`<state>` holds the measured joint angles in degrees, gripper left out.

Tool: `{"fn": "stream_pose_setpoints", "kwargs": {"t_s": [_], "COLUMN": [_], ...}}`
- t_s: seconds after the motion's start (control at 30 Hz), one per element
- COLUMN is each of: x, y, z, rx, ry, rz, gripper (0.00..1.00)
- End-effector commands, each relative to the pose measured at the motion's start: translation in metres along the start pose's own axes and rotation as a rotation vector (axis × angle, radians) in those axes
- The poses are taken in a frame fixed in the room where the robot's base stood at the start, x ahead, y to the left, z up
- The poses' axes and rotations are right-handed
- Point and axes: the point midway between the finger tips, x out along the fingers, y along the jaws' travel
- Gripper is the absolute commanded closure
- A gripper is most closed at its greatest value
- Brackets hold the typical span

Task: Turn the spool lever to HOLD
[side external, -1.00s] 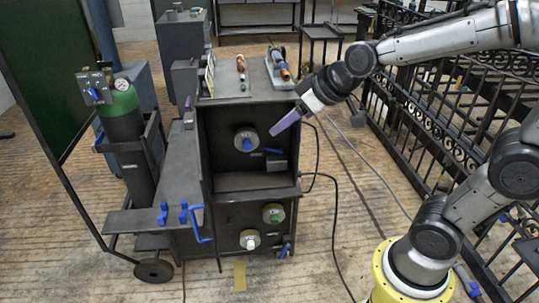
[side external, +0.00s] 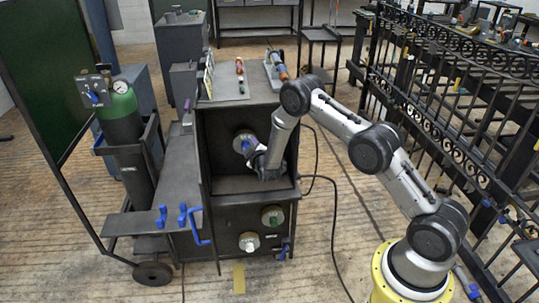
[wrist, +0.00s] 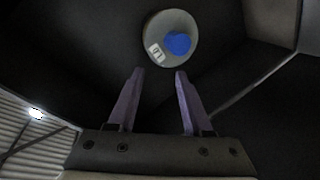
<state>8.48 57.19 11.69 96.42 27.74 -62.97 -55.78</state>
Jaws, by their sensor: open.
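In the wrist view, my gripper (wrist: 160,72) is open, its two purple fingers apart with nothing between them. Just past the fingertips is a round grey disc (wrist: 153,32) with a blue knob (wrist: 178,43) and a small white label whose lettering I cannot read surely. The side external view shows this grey disc (side external: 239,136) on the back of the cabinet's open upper bay. My wrist reaches into that bay from the right, and the fingers are hard to make out there. I cannot tell which part is the spool lever, and no HOLD mark is readable.
The dark cabinet (side external: 225,215) has side walls around the bay. Below are a green-centred disc (side external: 273,216) and a white-centred disc (side external: 249,242). Blue hooks and a crank (side external: 198,225) stick out at left. A green cylinder (side external: 121,118) stands farther left; an iron fence (side external: 450,95) is at right.

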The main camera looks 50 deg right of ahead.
Motion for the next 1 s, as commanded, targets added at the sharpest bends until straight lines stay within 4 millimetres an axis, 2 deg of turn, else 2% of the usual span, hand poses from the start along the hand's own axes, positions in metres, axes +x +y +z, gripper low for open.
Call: {"fn": "stream_pose_setpoints", "kwargs": {"t_s": [0.03,0.2,0.3,0.4,0.53,0.67,1.0], "x": [0.005,0.005,-0.001,-0.006,-0.007,0.003,0.063], "y": [-0.013,-0.034,-0.042,-0.046,-0.046,-0.043,-0.023], "z": [0.028,0.095,0.123,0.139,0.147,0.147,0.147], "rx": [-0.048,-0.202,-0.274,-0.320,-0.344,-0.344,-0.342], "ry": [-0.014,-0.032,-0.040,-0.044,-0.046,-0.047,-0.047], "rz": [0.040,0.187,0.249,0.288,0.311,0.314,0.313], "gripper": [0.50,0.50,0.50,0.50,0.50,0.50,0.50]}}
